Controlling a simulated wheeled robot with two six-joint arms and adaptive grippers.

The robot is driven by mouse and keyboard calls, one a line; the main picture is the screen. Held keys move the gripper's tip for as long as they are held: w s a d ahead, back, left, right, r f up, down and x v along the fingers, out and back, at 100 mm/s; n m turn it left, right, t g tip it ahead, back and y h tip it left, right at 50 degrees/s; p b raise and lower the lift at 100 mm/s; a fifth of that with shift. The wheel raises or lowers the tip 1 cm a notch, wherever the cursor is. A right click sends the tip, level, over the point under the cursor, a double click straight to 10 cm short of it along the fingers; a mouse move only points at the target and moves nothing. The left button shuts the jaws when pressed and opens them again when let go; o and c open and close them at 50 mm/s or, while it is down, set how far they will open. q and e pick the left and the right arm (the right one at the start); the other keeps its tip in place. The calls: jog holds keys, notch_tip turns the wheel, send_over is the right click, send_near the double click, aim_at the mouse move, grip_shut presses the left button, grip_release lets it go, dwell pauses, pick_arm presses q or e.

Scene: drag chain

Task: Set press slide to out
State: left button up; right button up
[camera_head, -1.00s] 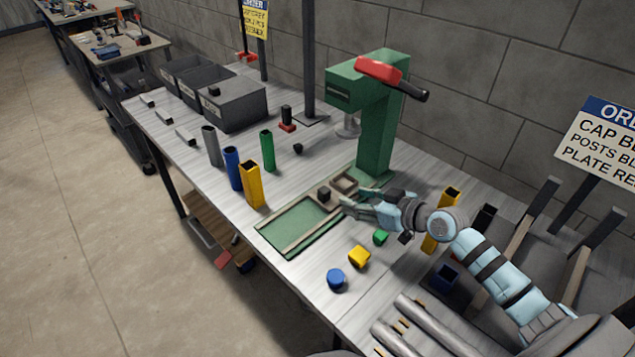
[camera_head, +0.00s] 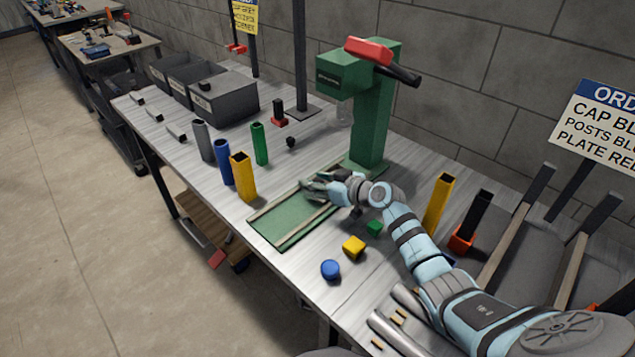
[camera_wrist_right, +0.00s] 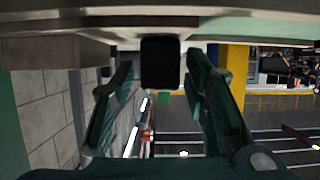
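The green press (camera_head: 372,110) stands at the back of the bench with a red-and-black handle (camera_head: 380,58) on top. Its flat green track (camera_head: 283,225) with pale rails runs toward the bench's front edge, and its front part is bare. My right gripper (camera_head: 312,189) is low over the rear of the track and hides the slide in the head view. In the right wrist view the gripper (camera_wrist_right: 160,85) is open. A black block (camera_wrist_right: 160,62), seemingly the slide's knob, shows between its fingers with a gap on each side. My left gripper is not in view.
Yellow (camera_head: 242,178), blue (camera_head: 224,163), grey (camera_head: 203,140) and green (camera_head: 259,144) posts stand left of the track. A blue cap (camera_head: 330,269), yellow cap (camera_head: 354,247) and green cap (camera_head: 375,228) lie to its right. Grey bins (camera_head: 222,98) stand at the back left.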

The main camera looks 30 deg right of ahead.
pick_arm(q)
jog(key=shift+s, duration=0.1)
pick_arm(e)
grip_shut()
jog(key=shift+a, duration=0.1)
